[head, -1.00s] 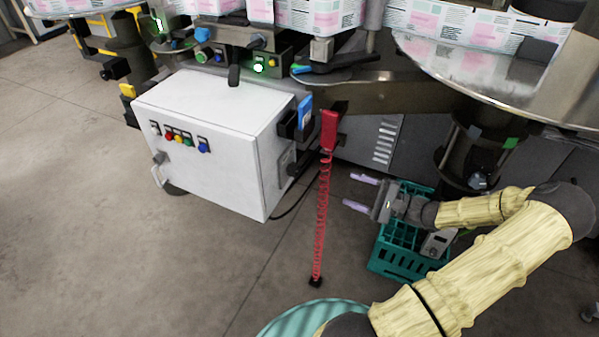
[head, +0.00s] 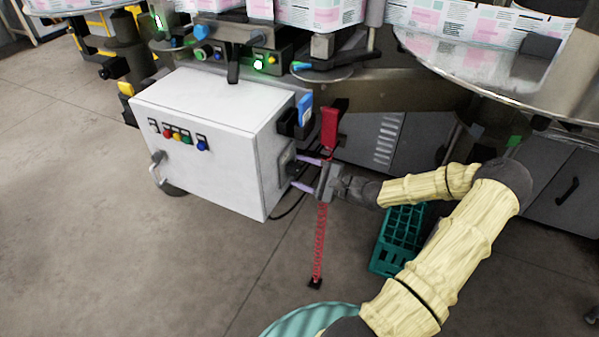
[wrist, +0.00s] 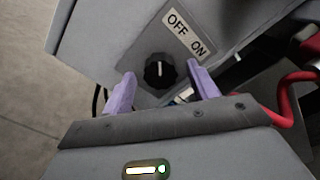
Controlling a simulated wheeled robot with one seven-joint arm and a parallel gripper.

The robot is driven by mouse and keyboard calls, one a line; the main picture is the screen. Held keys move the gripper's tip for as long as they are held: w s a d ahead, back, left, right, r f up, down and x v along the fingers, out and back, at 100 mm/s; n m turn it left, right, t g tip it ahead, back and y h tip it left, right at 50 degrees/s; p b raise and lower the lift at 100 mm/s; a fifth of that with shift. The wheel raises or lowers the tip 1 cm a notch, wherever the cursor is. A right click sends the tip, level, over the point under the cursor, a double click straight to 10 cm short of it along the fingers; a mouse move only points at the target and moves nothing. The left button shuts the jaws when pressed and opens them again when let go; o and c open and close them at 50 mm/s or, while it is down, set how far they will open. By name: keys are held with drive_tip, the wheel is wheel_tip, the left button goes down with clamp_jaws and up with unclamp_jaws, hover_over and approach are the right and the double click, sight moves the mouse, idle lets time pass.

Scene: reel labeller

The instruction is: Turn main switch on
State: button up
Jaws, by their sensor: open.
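The main switch is a black round knob (wrist: 159,71) on a grey plate with an OFF/ON label (wrist: 187,34), seen in the wrist view. The knob's white mark points roughly up in that view, and OFF and ON are printed above and to its right. The plate is on the right side of the white cabinet (head: 205,145). My gripper (head: 307,174) is open, with its two lilac fingers pointing at that side face. In the wrist view the fingers (wrist: 160,88) stand to either side below the knob, apart from it and empty.
A red handle (head: 329,128) hangs on a coiled red cord beside my gripper; the cord passes close to it. Blue and black connectors (head: 304,112) jut out above the plate. A green crate (head: 400,240) stands on the floor at right. The floor left is clear.

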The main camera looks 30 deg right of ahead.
drive_tip(key=shift+w+a, duration=0.4)
drive_tip(key=shift+w, duration=0.1)
drive_tip(key=c, duration=1)
